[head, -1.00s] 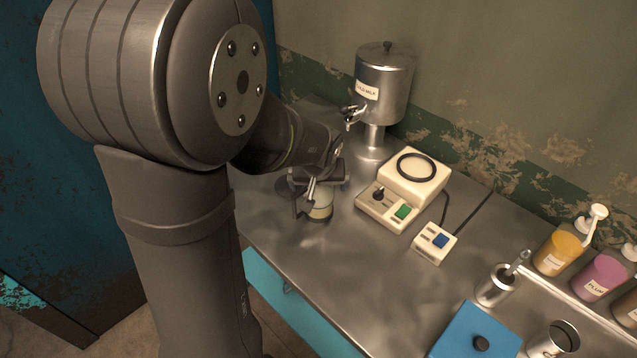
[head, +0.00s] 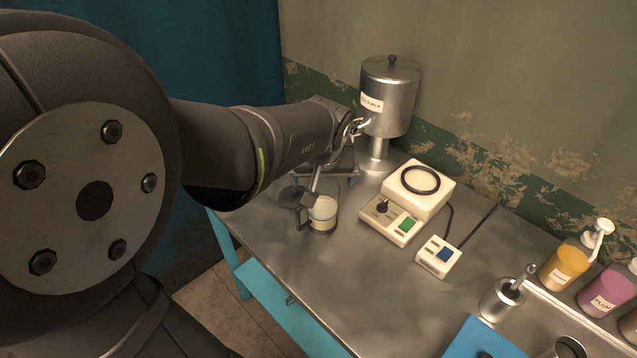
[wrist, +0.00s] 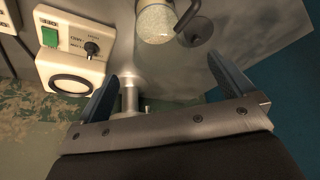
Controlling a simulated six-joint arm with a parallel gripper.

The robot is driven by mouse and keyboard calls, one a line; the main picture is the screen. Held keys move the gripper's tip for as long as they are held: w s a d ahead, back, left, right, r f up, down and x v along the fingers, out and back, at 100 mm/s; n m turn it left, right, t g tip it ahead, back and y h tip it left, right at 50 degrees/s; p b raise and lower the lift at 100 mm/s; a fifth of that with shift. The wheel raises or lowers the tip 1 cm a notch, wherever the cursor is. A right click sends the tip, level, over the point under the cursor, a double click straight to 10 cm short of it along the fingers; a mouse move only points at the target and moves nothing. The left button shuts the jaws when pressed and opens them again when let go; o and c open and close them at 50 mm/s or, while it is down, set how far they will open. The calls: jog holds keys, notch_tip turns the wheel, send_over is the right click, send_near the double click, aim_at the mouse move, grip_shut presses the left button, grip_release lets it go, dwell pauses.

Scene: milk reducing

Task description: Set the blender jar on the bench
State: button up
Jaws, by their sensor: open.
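The blender jar (head: 323,211) is clear, with pale contents and a dark handle. It stands upright on the steel bench (head: 345,268), left of the blender base (head: 418,190). In the wrist view the jar (wrist: 156,20) is at the top, beyond my fingertips. My gripper (wrist: 162,68) is open, with its two blue-grey fingers wide apart and nothing between them but bench and the milk dispenser's stem. In the head view my gripper (head: 318,178) is just behind and above the jar, partly hidden by my arm.
A dark round piece (head: 292,197) lies beside the jar's handle. The cold milk dispenser (head: 388,95) stands close behind my gripper. A small switch box (head: 438,256), a metal cup (head: 500,298) and syrup bottles (head: 570,266) are to the right.

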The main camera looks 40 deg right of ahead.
jog(key=shift+v, duration=1)
send_near(323, 195)
notch_tip(323, 195, down, 6)
jog(key=shift+w+d+f, duration=0.1)
jog(key=shift+w, duration=0.05)
jog(key=shift+r, duration=0.25)
jog(key=shift+r, duration=0.15)
